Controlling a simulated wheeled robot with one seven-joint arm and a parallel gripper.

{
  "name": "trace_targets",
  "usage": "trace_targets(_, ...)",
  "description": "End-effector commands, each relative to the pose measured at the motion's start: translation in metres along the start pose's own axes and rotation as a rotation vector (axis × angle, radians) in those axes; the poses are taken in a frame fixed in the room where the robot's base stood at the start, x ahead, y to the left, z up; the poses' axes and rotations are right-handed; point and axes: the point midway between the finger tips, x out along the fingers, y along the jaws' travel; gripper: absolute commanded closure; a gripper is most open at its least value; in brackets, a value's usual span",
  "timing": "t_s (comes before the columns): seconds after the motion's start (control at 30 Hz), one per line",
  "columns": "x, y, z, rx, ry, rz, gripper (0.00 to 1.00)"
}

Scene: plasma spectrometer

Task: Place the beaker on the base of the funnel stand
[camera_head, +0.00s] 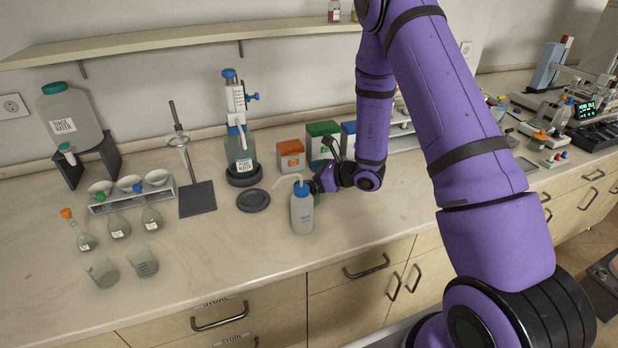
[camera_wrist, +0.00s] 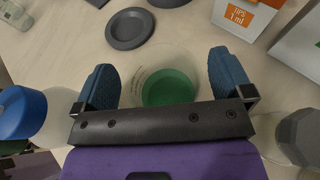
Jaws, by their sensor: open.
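The funnel stand (camera_head: 180,140) has a rod, a funnel and a flat dark base (camera_head: 198,199), left of centre in the head view. The base's top looks bare. In the wrist view, a clear beaker with printed marks and a green round area inside (camera_wrist: 168,88) lies between my gripper's fingers (camera_wrist: 164,78). The fingers are open, one on each side; I cannot tell whether either touches it. In the head view my gripper (camera_head: 318,184) is low over the bench, right of the stand; the beaker is mostly hidden there behind the wash bottle.
A wash bottle with blue cap (camera_head: 302,210) stands in front of my gripper. A dark round dish (camera_head: 253,200) and a dispenser bottle (camera_head: 240,155) stand between gripper and stand. Boxes (camera_head: 291,156) are behind. Flasks (camera_head: 119,228) and two clear vessels (camera_head: 142,262) are at left.

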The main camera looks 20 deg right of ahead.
Motion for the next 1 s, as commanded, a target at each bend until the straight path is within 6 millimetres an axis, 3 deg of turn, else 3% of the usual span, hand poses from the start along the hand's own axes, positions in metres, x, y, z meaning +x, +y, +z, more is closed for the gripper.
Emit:
trace_targets(0.5,-0.094,-0.001,-0.001,0.003,0.001,-0.005,0.02)
trace_targets(0.77,-0.117,0.000,0.001,-0.002,0.000,0.002,0.02)
trace_targets(0.87,-0.119,0.006,0.013,-0.034,-0.006,0.033,0.02)
trace_targets(1.0,-0.123,0.030,0.051,-0.154,-0.017,0.144,0.02)
